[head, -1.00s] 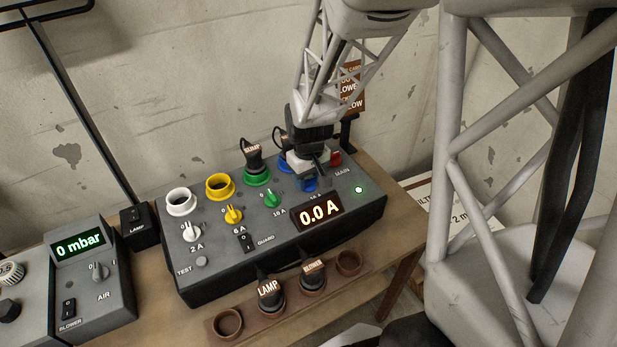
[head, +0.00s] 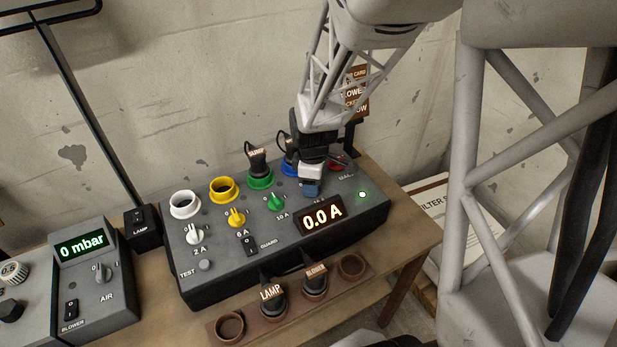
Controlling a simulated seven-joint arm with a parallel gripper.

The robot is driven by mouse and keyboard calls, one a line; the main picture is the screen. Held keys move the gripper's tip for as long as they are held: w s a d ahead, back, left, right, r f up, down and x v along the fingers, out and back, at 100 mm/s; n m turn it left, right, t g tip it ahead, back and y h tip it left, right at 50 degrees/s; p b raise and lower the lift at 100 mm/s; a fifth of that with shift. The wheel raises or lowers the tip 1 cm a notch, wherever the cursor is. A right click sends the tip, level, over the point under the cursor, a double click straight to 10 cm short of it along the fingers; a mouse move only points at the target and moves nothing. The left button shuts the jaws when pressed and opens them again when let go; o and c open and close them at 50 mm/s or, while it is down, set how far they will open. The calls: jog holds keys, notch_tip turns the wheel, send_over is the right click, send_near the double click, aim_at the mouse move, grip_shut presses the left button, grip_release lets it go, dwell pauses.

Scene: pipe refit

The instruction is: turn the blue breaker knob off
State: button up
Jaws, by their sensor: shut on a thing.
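The grey breaker box (head: 240,268) stands on the wooden table. The blue breaker knob (head: 311,189) is on its top at the right, behind the 0.0 A display, and is mostly covered by my gripper. My gripper (head: 312,180) points down from above and is shut on the blue knob. The knob's pointer and the marks around it are hidden, so I cannot tell its setting.
White (head: 193,235), yellow (head: 237,218) and green (head: 275,201) knobs sit to the left. A dark plug (head: 257,160) stands in the green socket. A green lamp (head: 362,195) glows at right. LAMP and BLOWER plugs stand in the front rack (head: 250,320).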

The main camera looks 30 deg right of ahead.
jog(key=n, duration=0.3)
jog(key=shift+n, duration=2.3)
jog(key=o, duration=0.9)
jog(key=shift+r, duration=3.9)
